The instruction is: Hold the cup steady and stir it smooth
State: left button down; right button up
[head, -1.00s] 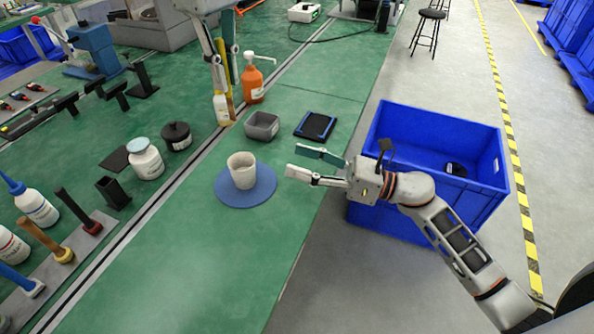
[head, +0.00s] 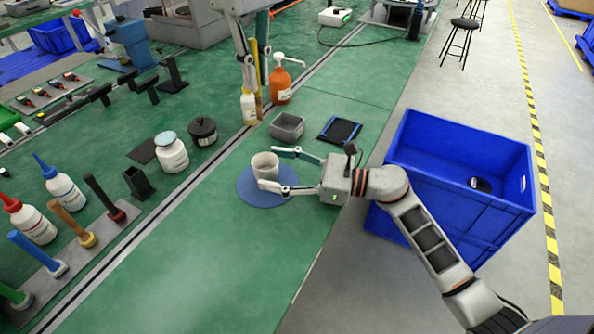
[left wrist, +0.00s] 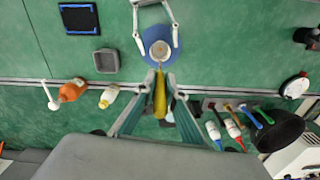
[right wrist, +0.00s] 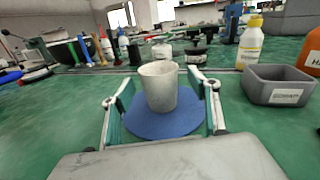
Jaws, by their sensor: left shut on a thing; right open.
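The white-grey cup (head: 264,166) stands upright on a round blue mat (head: 248,194) on the green bench. In the left wrist view the cup (left wrist: 160,50) shows something tan inside. My right gripper (head: 277,168) is open, its fingers on either side of the cup; in the right wrist view the cup (right wrist: 158,88) stands between them, with gaps visible. My left gripper (head: 252,82) is shut on a yellow stirring stick (head: 255,62), held pointing down behind the cup. The stick also shows between its fingers in the left wrist view (left wrist: 160,98).
A grey bin (head: 287,126), a black tray with blue edges (head: 339,130) and an orange pump bottle (head: 280,85) lie beyond the cup. White jars and bottles stand left. A blue crate (head: 455,190) stands right of the bench. The bench front is clear.

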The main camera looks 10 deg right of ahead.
jog(key=shift+x, duration=1.2)
jog(key=c, duration=1.2)
